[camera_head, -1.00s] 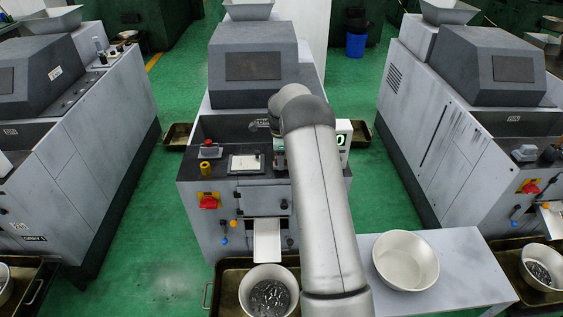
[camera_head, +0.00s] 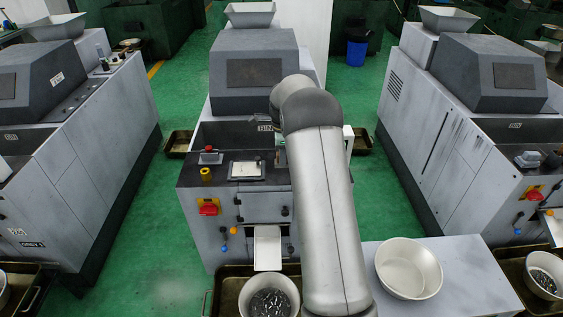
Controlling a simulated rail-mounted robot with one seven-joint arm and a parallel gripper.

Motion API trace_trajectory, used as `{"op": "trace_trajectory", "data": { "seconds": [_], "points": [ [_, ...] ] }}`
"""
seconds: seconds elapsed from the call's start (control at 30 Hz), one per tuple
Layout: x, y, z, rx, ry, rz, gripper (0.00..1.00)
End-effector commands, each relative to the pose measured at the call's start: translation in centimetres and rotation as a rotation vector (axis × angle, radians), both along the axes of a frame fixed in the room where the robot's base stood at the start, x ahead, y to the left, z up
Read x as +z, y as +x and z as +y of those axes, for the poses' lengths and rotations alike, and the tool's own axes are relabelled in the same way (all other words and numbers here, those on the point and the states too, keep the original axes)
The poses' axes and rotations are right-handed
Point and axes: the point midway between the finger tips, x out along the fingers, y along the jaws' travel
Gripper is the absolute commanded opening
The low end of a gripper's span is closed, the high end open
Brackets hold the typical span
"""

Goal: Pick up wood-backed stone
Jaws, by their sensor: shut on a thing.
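I cannot make out the wood-backed stone in this view. My grey arm rises from the bottom and reaches over the front of the middle machine (camera_head: 252,62). A pale flat plate (camera_head: 246,169) lies on the machine's front ledge, left of the arm.
A bowl of small metal parts (camera_head: 270,303) stands in a brown tray below the machine's chute (camera_head: 268,248). An empty pale bowl (camera_head: 381,272) stands on a grey table (camera_head: 467,267) at right. More machines flank both sides, with green floor between.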

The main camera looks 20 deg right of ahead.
Motion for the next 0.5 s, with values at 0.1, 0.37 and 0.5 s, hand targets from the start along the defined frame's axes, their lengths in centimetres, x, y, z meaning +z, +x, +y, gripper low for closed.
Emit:
{"op": "trace_trajectory", "data": {
  "seconds": [0.1, 0.37, 0.5],
  "points": [
    [2.2, -1.8, 0.6, 0.000, -0.002, -0.005, 0.00],
    [5.2, -7.4, 2.2, 0.000, 0.000, -0.003, 0.00],
    [6.3, -9.6, 2.8, 0.000, 0.000, -0.002, 0.00]
  ]
}}
